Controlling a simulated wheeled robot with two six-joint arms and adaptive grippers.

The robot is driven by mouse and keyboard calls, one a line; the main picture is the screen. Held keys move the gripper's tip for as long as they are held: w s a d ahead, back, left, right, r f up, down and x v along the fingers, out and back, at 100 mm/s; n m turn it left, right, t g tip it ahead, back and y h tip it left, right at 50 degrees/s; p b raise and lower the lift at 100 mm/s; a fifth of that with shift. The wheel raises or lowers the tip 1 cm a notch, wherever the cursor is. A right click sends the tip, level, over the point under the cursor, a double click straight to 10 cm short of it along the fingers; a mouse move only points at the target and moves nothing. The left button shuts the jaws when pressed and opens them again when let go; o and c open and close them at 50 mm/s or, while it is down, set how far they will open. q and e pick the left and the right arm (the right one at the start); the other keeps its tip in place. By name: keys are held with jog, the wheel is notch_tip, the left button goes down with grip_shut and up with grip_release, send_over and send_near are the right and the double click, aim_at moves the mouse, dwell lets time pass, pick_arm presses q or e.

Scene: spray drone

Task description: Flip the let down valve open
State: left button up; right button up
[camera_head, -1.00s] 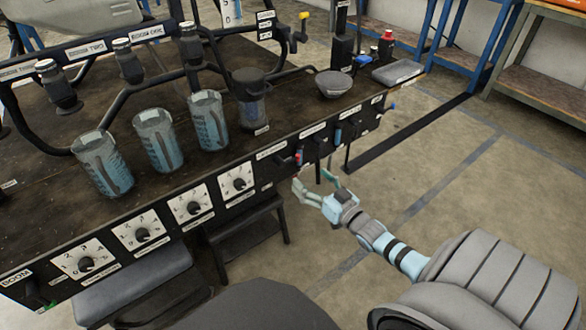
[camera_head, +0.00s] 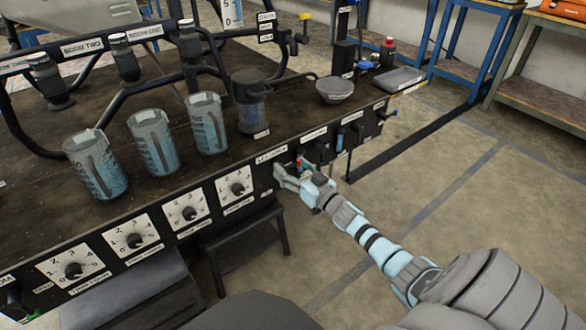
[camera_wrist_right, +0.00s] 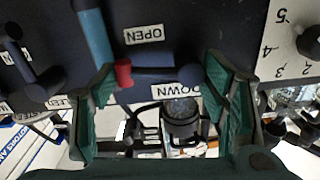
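The let down valve's label (camera_head: 272,155) is on the dark front panel, above my right gripper (camera_head: 287,168). A blue handle (camera_wrist_right: 95,38) rises behind the red piece. My right gripper (camera_wrist_right: 160,88) is open, with its green fingers on either side of the bar. I cannot tell if either finger touches it. My left gripper is not in view.
Several numbered dials (camera_head: 236,189) line the panel to the left. Another blue-handled valve (camera_head: 340,138) is to the right. Measuring cups (camera_head: 207,124) and a grey bowl (camera_head: 334,89) stand on the bench top. Open floor (camera_head: 470,215) lies to the right.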

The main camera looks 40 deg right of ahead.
jog(key=shift+d+r, duration=0.1)
jog(key=shift+r+n+p, duration=0.15)
jog(key=shift+n+p, duration=0.25)
jog(key=shift+p, duration=0.15)
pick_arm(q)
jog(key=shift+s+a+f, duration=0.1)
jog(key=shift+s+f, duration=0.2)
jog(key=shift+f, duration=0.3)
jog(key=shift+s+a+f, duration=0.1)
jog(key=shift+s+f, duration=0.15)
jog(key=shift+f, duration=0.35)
pick_arm(e)
jog(key=shift+n, duration=0.4)
jog(key=o, duration=0.8)
jog(key=shift+o, duration=0.7)
jog(key=shift+d, duration=0.15)
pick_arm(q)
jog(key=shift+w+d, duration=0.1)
pick_arm(e)
jog(key=shift+s, duration=0.1)
